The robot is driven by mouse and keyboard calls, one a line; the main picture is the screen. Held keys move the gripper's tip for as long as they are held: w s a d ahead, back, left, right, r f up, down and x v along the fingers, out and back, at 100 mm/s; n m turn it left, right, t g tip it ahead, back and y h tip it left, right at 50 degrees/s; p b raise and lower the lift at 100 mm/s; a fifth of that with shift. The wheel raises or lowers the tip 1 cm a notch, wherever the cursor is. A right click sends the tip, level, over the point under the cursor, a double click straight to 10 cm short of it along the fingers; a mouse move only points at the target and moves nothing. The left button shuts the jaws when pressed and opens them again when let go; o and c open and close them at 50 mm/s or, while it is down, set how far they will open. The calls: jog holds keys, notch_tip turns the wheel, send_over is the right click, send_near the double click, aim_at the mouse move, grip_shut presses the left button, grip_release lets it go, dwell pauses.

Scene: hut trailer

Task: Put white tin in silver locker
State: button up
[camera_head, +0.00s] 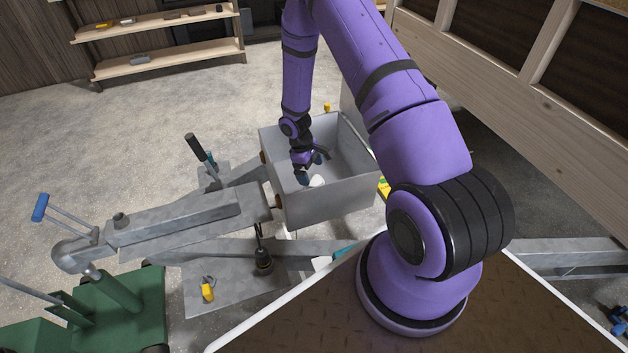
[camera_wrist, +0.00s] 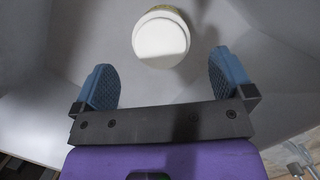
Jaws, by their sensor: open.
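The silver locker (camera_head: 325,205) is an open-topped grey metal box on the trailer drawbar. The white tin (camera_head: 317,181) is inside it, partly hidden by my gripper in the head view. In the wrist view the white tin (camera_wrist: 161,38) shows its round pale top, beyond the fingertips and about midway between them. My gripper (camera_head: 308,170) reaches down into the locker. Its two blue fingers (camera_wrist: 164,80) are spread wide with nothing between them. The tin looks apart from both fingers. Whether it rests flat on the locker floor is hard to tell.
The locker walls (camera_wrist: 289,75) surround my gripper closely. A grey drawbar (camera_head: 180,222) with levers lies left of the locker. A yellow-handled tool (camera_head: 208,290) lies on a metal plate. A green jack (camera_head: 110,310) stands at lower left. Wooden shelves (camera_head: 165,60) stand behind.

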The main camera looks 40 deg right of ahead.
notch_tip(320, 180, up, 24)
jog(key=w+a+m+t, duration=0.2)
jog(key=a, duration=0.1)
jog(key=s+a+r+m+t, duration=0.1)
jog(key=s+r, duration=0.2)
jog(key=r, duration=0.4)
jog(key=s+a+r+t, duration=0.1)
jog(key=s+a+r, duration=0.15)
jog(key=r, duration=0.55)
jog(key=s+a+r+m+t, duration=0.1)
jog(key=s+r, duration=0.3)
jog(key=s, duration=0.4)
jog(key=s+a+r+m+t+y, duration=0.1)
jog(key=s+a+r, duration=0.2)
jog(key=s+r, duration=0.2)
jog(key=s+a+r+t, duration=0.1)
jog(key=s+r, duration=0.4)
jog(key=s, duration=0.5)
jog(key=shift+s+a+r+m+t, duration=0.15)
jog(key=shift+s+a+m+t, duration=0.15)
jog(key=shift+a+m+t, duration=0.15)
jog(key=shift+d, duration=0.1)
jog(key=shift+c, duration=0.2)
